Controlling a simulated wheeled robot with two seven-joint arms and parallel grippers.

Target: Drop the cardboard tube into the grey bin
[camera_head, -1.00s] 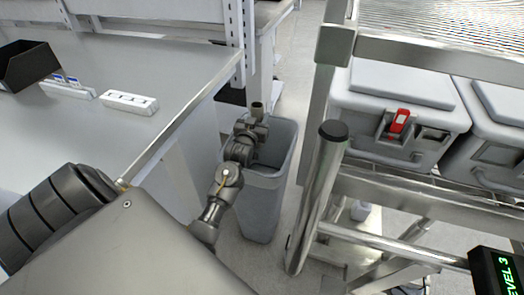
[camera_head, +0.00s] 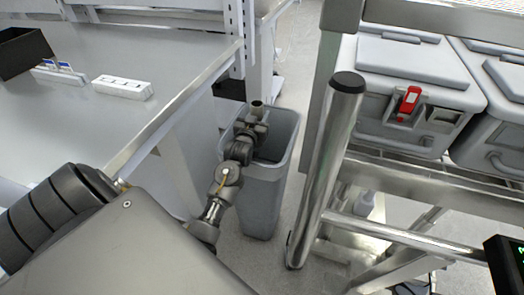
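The grey bin (camera_head: 263,200) stands on the floor between the workbench and the metal rack. My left arm comes in from the lower left. My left gripper (camera_head: 254,121) is over the bin's far left rim area and seems shut on a short, dull brown tube, the cardboard tube (camera_head: 257,108). The tube's upper end sticks up above the fingers; its lower part is hidden by the gripper. The fingertips are small and hard to make out. The bin's floor is mostly hidden. My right gripper is out of view.
The workbench (camera_head: 170,60) at left holds a black bin (camera_head: 22,52) and white blocks (camera_head: 122,88). At right, a metal rack with a thick post (camera_head: 325,170) carries grey lidded boxes (camera_head: 405,90), one with a red latch. The rack post stands close beside the bin.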

